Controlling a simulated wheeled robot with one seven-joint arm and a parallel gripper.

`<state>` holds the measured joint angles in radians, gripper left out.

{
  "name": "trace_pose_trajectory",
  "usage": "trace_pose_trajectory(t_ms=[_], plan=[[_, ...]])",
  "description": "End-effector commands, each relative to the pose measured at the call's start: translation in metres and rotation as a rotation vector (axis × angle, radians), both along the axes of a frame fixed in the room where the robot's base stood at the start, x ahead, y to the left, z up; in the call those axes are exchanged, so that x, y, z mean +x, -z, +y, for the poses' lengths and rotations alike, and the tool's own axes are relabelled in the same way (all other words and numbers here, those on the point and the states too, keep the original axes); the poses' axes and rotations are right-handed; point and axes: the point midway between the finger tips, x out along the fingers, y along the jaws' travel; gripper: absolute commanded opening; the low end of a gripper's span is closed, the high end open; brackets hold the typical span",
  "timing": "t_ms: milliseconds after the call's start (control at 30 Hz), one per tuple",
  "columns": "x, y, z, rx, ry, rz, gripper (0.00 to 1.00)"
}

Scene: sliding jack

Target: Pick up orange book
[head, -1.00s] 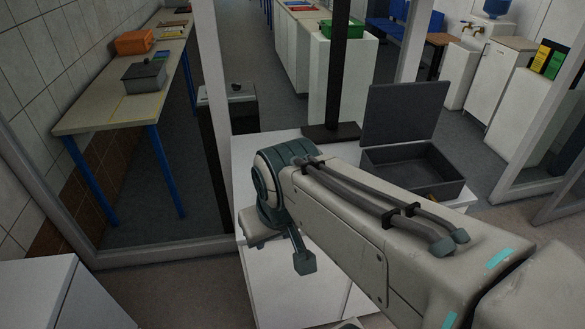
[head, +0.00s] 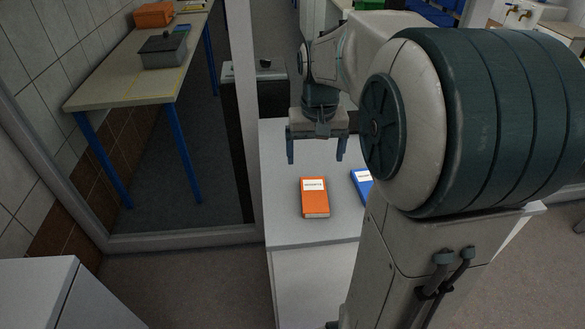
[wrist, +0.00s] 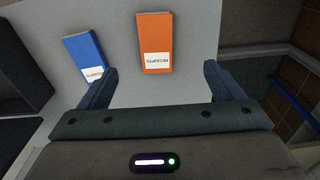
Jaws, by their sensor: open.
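The orange book (head: 314,202) lies flat on the white cabinet top (head: 283,225), with a white label on its cover. In the wrist view the orange book (wrist: 156,38) lies ahead of and between the two fingers. My gripper (head: 316,158) is open and empty, pointing down above the cabinet top, behind the book in the head view. In the wrist view my gripper (wrist: 160,80) shows both fingers spread wide apart, not touching the book.
A blue book (head: 363,186) lies to the right of the orange one, partly hidden by my arm in the head view; it also shows in the wrist view (wrist: 84,55). A dark box (wrist: 22,70) stands beyond it. A frame post (head: 246,130) rises left of the cabinet.

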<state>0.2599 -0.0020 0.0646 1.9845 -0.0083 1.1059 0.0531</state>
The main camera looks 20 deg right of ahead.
Motion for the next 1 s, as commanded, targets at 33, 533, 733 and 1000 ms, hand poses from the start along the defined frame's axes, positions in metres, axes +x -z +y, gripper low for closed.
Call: trace_pose_trajectory(t_ms=[33, 533, 733, 1000], plan=[[0.009, 0.012, -0.007, 0.006, 0.015, 0.018, 0.87], [0.025, 0.076, -0.020, 0.021, 0.045, 0.057, 0.87], [0.025, 0.104, -0.020, 0.019, 0.044, 0.054, 0.87], [0.024, 0.127, -0.018, 0.020, 0.043, 0.056, 0.87]])
